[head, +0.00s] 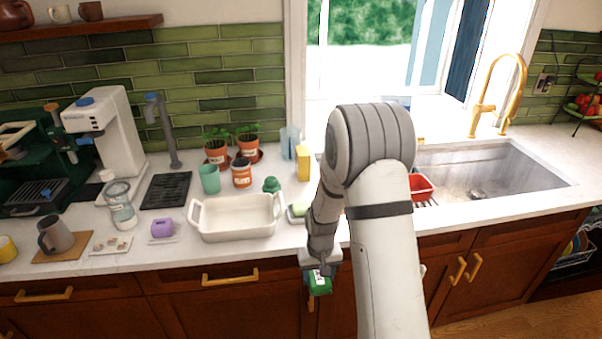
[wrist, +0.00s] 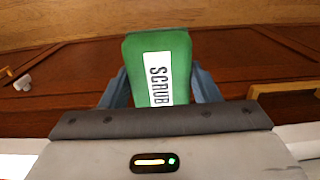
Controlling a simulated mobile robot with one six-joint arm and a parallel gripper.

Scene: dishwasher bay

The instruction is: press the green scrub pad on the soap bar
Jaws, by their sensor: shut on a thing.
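My gripper (head: 319,272) is shut on the green scrub pad (head: 321,288), in front of the counter's front edge and over the lower cabinets. In the wrist view the scrub pad (wrist: 136,72) stands between the two blue-grey fingers, with a white label reading SCRUB. A purple block (head: 162,228) lies on a small pale dish at the left front of the counter; it may be the soap bar. A pale yellow-green block (head: 298,209) lies right of the white baking dish, partly behind my arm. I cannot tell for certain which block is the soap. The pad is apart from both.
The white baking dish (head: 236,235) stands between the two blocks. A glass jar (head: 121,211), a grey mug (head: 54,236) and a small tray (head: 110,243) stand to the left. The sink (head: 500,168) is at right.

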